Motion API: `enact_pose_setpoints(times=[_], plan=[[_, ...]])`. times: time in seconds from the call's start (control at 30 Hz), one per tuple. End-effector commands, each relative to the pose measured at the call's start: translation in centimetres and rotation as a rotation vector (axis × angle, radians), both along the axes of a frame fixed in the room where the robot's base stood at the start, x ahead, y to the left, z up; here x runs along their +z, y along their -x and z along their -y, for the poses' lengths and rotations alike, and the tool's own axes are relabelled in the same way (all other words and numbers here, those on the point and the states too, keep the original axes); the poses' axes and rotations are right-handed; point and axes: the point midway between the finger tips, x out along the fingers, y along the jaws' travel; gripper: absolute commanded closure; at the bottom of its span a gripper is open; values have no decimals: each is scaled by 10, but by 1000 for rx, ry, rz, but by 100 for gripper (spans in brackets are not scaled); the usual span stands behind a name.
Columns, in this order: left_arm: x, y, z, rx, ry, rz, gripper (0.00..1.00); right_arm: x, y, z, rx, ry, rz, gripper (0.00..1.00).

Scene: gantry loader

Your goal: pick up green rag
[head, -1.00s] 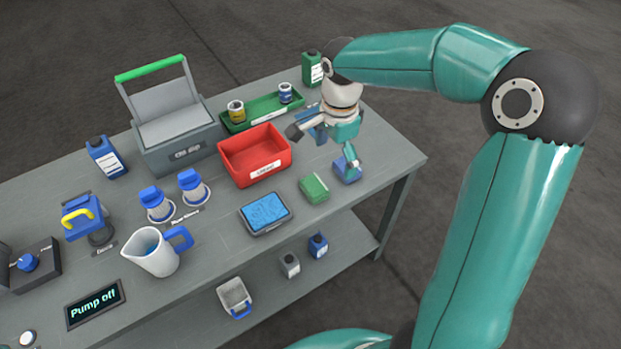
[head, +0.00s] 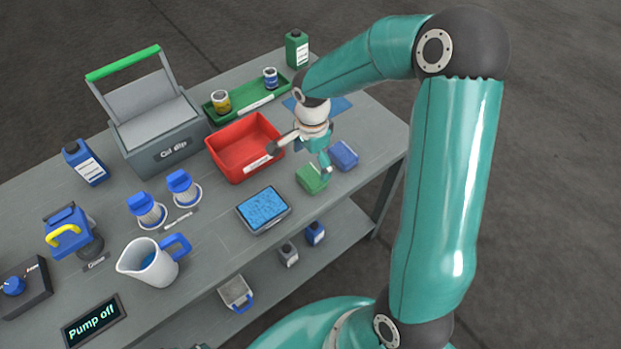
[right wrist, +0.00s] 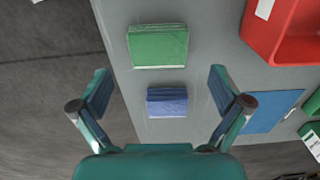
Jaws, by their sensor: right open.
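The green rag (head: 311,178) is a folded block lying flat near the front right of the grey bench. It also shows in the right wrist view (right wrist: 158,46), ahead of the fingertips. A folded blue rag (head: 343,155) lies beside it; in the right wrist view this blue rag (right wrist: 167,102) is between the open fingers. My right gripper (head: 300,158) is open and empty, above the bench, and one finger partly covers the green rag in the head view. In the right wrist view the gripper (right wrist: 160,80) has its fingers spread wide. My left gripper is out of view.
A red bin (head: 240,165) stands left of the gripper, with a green tray (head: 235,108) behind it. A black-rimmed tray with a blue pad (head: 263,209) lies left of the green rag. A blue mat (head: 338,103) lies farther back. Bare bench surrounds the rags.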

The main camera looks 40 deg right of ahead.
Motion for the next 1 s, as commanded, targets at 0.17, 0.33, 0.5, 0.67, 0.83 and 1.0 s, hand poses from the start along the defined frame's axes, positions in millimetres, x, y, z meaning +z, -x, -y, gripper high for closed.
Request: enact_pose_setpoints(times=[0.17, 0.33, 0.5, 0.67, 0.83, 1.0], plan=[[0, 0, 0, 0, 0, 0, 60, -11, 1, 0, 0, 0, -1, 0], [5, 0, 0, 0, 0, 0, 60, -27, 2, -1, 0, -2, -5, 0], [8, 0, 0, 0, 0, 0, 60, -52, 2, -1, -1, -2, -4, 0], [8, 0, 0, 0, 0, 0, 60, -62, 2, 0, -1, -1, -1, 0], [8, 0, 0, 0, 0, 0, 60, -62, 2, 0, -1, -1, 0, 0], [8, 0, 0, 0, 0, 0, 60, -61, 2, 0, -1, 0, 0, 25]])
